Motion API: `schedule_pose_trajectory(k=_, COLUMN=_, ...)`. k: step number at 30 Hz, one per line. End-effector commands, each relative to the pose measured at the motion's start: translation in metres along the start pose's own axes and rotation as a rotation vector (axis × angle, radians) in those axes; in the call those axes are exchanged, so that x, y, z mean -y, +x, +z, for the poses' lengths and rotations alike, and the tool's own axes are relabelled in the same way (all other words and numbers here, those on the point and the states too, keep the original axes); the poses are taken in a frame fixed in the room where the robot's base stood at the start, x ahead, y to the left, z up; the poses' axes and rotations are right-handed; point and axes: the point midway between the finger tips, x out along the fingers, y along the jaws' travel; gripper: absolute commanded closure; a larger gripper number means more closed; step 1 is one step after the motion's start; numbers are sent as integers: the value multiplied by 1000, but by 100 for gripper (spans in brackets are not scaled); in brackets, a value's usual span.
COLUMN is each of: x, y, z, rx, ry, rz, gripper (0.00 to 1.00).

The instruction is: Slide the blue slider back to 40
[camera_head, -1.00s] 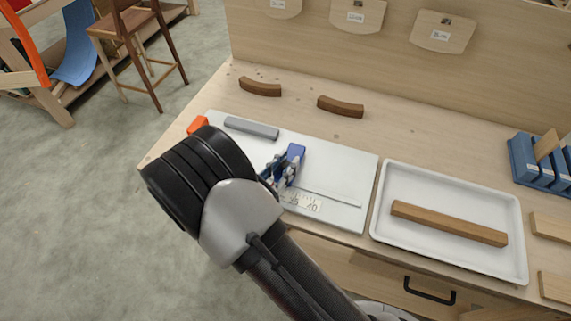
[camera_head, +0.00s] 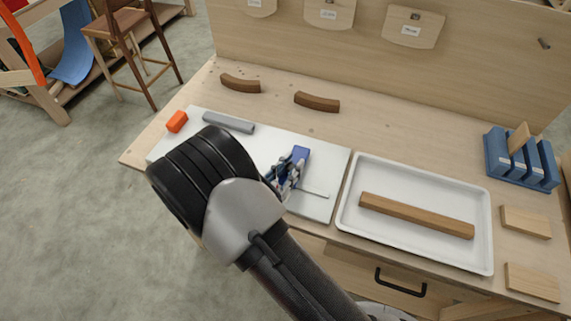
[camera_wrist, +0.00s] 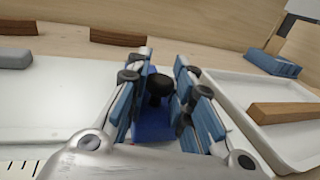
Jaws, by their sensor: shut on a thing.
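The blue slider (camera_head: 301,153) sits on a white board (camera_head: 325,170) on the bench, and a thin slot line runs right from it. My gripper (camera_head: 285,174) is at the slider, over the board's right part. In the wrist view its fingers stand on both sides of a black knob (camera_wrist: 158,88) on top of the blue slider (camera_wrist: 152,126), and are shut on it. A few scale ticks (camera_wrist: 22,168) show at the lower left of the wrist view, without readable numbers. In the head view my arm hides the scale, so the slider's reading cannot be told.
A white tray (camera_head: 352,208) with a wooden bar (camera_head: 415,215) stands just right of the board. A grey block (camera_head: 228,123) and an orange block (camera_head: 177,121) are at the board's left. Two brown curved pieces (camera_head: 240,84) (camera_head: 317,102) lie behind. A blue rack (camera_head: 520,160) stands far right.

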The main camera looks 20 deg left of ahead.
Motion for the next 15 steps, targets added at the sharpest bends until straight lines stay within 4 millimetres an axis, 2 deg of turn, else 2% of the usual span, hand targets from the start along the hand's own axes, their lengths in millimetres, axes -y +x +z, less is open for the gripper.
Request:
schedule_pose_trajectory(k=3, x=21, y=6, z=2, rx=1, ry=-2, rz=-3, gripper=100)
schedule_pose_trajectory(k=6, x=30, y=8, z=2, rx=1, ry=0, rz=-2, gripper=100)
schedule_pose_trajectory(k=15, x=33, y=9, z=1, rx=1, ry=1, rz=-6, gripper=100)
